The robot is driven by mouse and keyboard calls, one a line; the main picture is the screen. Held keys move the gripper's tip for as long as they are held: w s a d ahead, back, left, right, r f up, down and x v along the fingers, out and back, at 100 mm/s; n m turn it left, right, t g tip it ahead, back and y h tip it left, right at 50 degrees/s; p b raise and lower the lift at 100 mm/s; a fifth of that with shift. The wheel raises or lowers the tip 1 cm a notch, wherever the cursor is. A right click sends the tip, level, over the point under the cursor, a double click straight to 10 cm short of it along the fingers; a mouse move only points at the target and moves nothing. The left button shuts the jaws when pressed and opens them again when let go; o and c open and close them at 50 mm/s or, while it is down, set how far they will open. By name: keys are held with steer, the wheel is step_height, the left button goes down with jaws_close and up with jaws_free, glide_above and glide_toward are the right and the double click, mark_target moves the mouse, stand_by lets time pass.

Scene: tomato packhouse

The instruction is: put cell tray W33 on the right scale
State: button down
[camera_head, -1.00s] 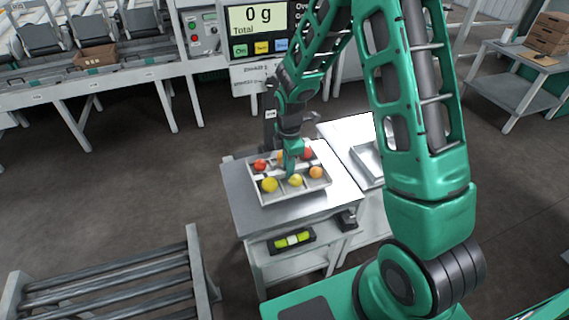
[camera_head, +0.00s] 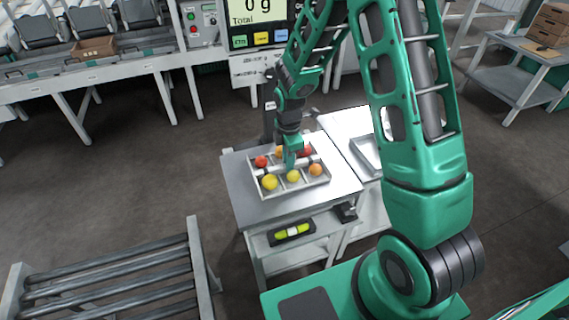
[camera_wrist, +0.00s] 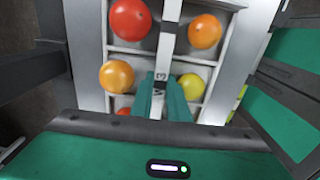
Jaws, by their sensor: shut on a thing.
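A pale cell tray (camera_head: 300,190) with red, orange and yellow tomatoes, one to a cell, is on the steel-topped stand (camera_head: 245,205). Its middle bar (camera_wrist: 170,30) shows in the wrist view, with a label partly hidden by the fingers; a "3" is readable. My gripper (camera_head: 291,163) points down over the tray's middle. In the wrist view its green fingers (camera_wrist: 161,97) are shut on the bar, between an orange and a yellow tomato. I cannot tell whether the tray is touching the steel top. No right scale can be picked out for sure.
A display (camera_head: 252,25) at the back reads 0 g. Right of the stand is a white surface with an empty-looking grey tray (camera_head: 366,155). A yellow-green level (camera_head: 291,233) lies below the stand's top. A roller conveyor (camera_head: 110,275) stands at front left. Open floor lies between.

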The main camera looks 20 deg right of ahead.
steer(key=shift+f, duration=0.2)
steer(key=c, duration=1.6)
jaws_free()
steer(key=c, duration=0.3)
steer(key=shift+c, duration=0.2)
steer(key=shift+r, duration=3.5)
